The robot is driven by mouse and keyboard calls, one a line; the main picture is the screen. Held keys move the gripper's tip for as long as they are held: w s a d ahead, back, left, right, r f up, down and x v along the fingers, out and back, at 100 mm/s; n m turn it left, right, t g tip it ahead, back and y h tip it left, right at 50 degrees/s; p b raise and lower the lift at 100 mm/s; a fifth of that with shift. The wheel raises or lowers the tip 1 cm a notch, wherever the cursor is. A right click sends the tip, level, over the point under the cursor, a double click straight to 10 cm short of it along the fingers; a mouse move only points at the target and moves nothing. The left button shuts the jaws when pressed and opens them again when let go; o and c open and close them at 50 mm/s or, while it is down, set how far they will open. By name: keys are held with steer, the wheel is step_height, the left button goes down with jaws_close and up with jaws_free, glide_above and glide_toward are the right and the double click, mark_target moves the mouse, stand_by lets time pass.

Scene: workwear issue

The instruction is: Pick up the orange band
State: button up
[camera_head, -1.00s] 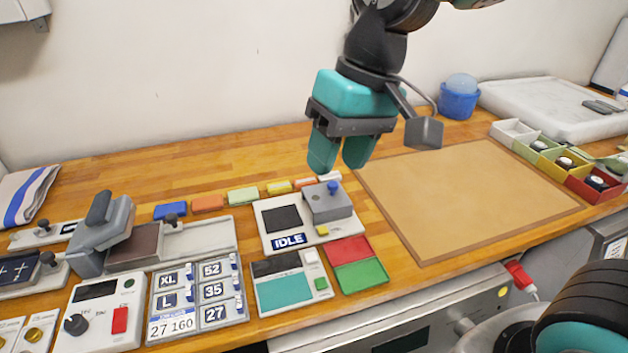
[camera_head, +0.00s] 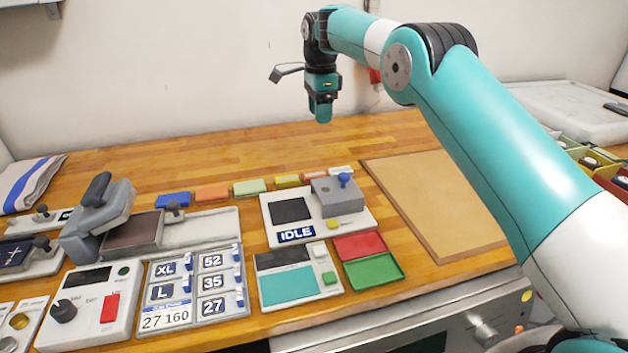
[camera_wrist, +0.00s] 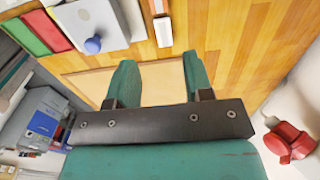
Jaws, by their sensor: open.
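Small coloured pieces lie in a row on the wooden worktop, behind the grey device marked IDLE. One orange piece (camera_head: 212,193) lies between a blue piece (camera_head: 173,200) and a pale green piece (camera_head: 251,187). A smaller orange piece (camera_head: 315,178) lies farther right, between a yellow piece (camera_head: 288,181) and a white one (camera_head: 341,171). I cannot tell which orange piece is the band. My gripper (camera_head: 321,112) is open and empty, raised above the back of the worktop, apart from the row. In the wrist view my gripper (camera_wrist: 158,75) has nothing between its fingers.
The IDLE device (camera_head: 275,236) with a blue knob stands in front of the row. Red (camera_head: 358,246) and green (camera_head: 374,271) trays lie nearby. A tan mat (camera_head: 425,190) is right, partly behind my arm. The worktop behind the row is clear.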

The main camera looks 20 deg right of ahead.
steer(key=p, duration=0.2)
glide_above(319, 174)
steer(key=f, duration=1.1)
steer(key=shift+w+d+f, duration=0.1)
steer(key=shift+w+f, duration=0.2)
steer(key=shift+f, duration=0.05)
steer(key=shift+s+f+p, duration=0.15)
steer(key=shift+f+p, duration=0.7)
steer(key=shift+f, duration=1.85)
steer(key=c, duration=0.7)
